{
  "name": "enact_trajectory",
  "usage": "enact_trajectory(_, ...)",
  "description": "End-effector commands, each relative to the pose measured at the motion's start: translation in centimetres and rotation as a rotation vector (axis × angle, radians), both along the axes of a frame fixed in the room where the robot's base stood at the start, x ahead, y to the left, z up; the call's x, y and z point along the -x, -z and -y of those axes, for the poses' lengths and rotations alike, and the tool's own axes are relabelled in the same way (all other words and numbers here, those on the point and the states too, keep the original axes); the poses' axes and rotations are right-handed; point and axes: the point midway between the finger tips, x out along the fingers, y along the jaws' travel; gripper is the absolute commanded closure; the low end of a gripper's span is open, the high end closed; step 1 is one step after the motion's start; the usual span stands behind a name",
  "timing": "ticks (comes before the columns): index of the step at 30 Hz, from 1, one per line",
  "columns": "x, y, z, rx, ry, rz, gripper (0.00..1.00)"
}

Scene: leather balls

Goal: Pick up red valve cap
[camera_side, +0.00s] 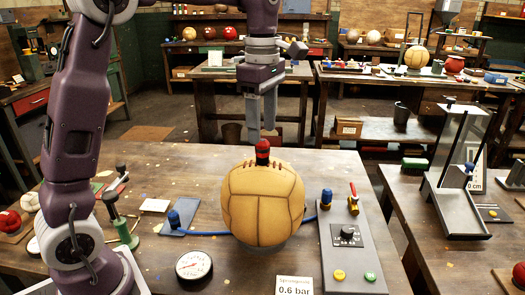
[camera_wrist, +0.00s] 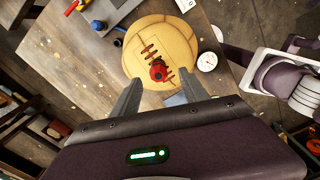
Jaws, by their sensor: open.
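The red valve cap (camera_side: 262,152) sits upright on top of the tan leather ball (camera_side: 263,205), beside its dark lacing. In the wrist view the red valve cap (camera_wrist: 158,71) shows on the ball (camera_wrist: 178,42), ahead of my fingertips. My gripper (camera_side: 262,125) points down above the cap in the side view, its fingertips close over or behind it; the exact gap cannot be told. In the wrist view my gripper (camera_wrist: 166,92) has its two fingers spread apart with nothing between them.
A pressure gauge (camera_side: 194,265) lies left of the ball. A grey control panel (camera_side: 350,245) with a knob and buttons stands to the right. A blue hose (camera_side: 220,236) runs behind the ball. A sign (camera_side: 295,286) stands in front.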

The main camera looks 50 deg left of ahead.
Motion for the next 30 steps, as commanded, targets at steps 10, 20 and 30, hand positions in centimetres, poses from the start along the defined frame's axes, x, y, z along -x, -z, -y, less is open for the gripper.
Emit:
enact_trajectory(10,-0.1,5.2,-0.4,0.001,0.004,0.001,0.48)
enact_trajectory(20,-0.1,5.2,-0.4,0.0,0.005,0.003,0.75)
enact_trajectory(30,-0.1,5.2,-0.4,0.0,0.005,0.003,1.0)
